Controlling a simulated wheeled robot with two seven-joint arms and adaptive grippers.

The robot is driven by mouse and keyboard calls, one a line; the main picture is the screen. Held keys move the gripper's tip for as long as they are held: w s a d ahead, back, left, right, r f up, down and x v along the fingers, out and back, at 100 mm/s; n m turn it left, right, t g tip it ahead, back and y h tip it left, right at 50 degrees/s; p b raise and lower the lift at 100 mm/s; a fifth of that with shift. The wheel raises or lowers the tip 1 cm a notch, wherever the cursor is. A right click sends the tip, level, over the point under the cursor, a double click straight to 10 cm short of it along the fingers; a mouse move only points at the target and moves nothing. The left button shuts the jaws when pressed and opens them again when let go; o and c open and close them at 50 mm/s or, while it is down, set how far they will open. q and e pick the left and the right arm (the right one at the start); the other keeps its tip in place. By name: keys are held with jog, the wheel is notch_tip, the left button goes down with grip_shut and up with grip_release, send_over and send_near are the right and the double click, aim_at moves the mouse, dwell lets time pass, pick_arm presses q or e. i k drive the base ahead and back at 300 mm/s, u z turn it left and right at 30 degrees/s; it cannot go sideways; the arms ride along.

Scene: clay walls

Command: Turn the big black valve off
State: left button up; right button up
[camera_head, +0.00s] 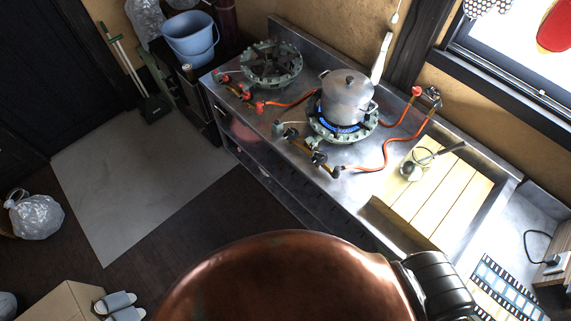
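A gas burner (341,133) on the steel counter burns with a blue flame under a lidded metal pot (346,98). A short gas pipe with small dark and brass valve fittings (317,157) sticks out at the burner's front left. A black knob shows on these fittings, but they are too small to tell which is the big black valve or how it is turned. An orange hose (385,157) joins the pipe's end. Neither of my grippers is in view.
A second, unlit burner (271,63) stands at the counter's back left with its own red-ended fittings. A wooden board (436,190) with a ladle (411,171) lies to the right. The floor (140,180) left of the counter is mostly clear. A cardboard box (70,300) stands lower left.

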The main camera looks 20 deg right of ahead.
aim_at(319, 156)
jog(key=u, duration=0.5)
jog(key=k, duration=1.65)
jog(key=z, duration=0.35)
